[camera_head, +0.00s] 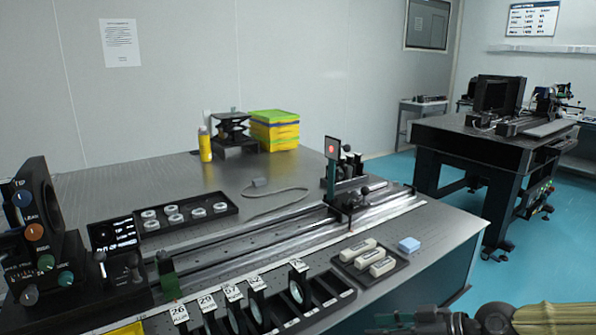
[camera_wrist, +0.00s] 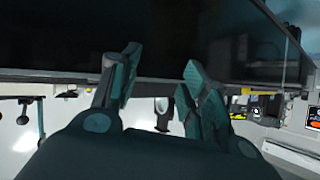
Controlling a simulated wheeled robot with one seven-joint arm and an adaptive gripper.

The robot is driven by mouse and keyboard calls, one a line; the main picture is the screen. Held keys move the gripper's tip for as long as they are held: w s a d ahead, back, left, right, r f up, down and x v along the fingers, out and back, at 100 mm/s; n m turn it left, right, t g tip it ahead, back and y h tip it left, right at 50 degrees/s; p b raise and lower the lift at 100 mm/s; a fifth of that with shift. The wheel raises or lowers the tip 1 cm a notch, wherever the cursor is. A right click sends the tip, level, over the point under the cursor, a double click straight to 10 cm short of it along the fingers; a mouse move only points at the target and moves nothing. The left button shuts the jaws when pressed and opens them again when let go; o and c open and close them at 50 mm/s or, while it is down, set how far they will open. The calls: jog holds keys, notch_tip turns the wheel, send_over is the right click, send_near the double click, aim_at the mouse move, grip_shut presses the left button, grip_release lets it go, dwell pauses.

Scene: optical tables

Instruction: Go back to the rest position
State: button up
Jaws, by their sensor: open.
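My gripper (camera_wrist: 160,75) shows in the wrist view with its two dark teal fingers spread apart. Nothing is between the fingers. In the head view, a dark part of my arm and gripper (camera_head: 430,320) shows at the bottom edge, right of centre. It is off the front edge of the optical table (camera_head: 440,235), apart from the things on it. The fingertips are hard to make out there.
Blue floor (camera_head: 455,200) is clear between this table and a second black table (camera_head: 480,140).

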jog(key=s+a+f+m+g+h, duration=0.25)
jog(key=s+f, duration=0.25)
jog(key=f, duration=0.6)
jog(key=s+a+f+m+g+h, duration=0.15)
jog(key=s+f+m, duration=0.3)
jog(key=f, duration=0.55)
jog(key=s+d+f+m+g+h, duration=0.1)
jog(key=s+d+f+m+h, duration=0.2)
jog(key=s+f, duration=0.55)
jog(key=s+d+f+g+h, duration=0.1)
jog(key=s+d+f+h, duration=0.35)
jog(key=s+f, duration=0.35)
notch_tip(320, 180, up, 14)
jog(key=p, duration=1.3)
jog(key=shift+s+d+y, duration=0.35)
jog(key=shift+s+d, duration=0.1)
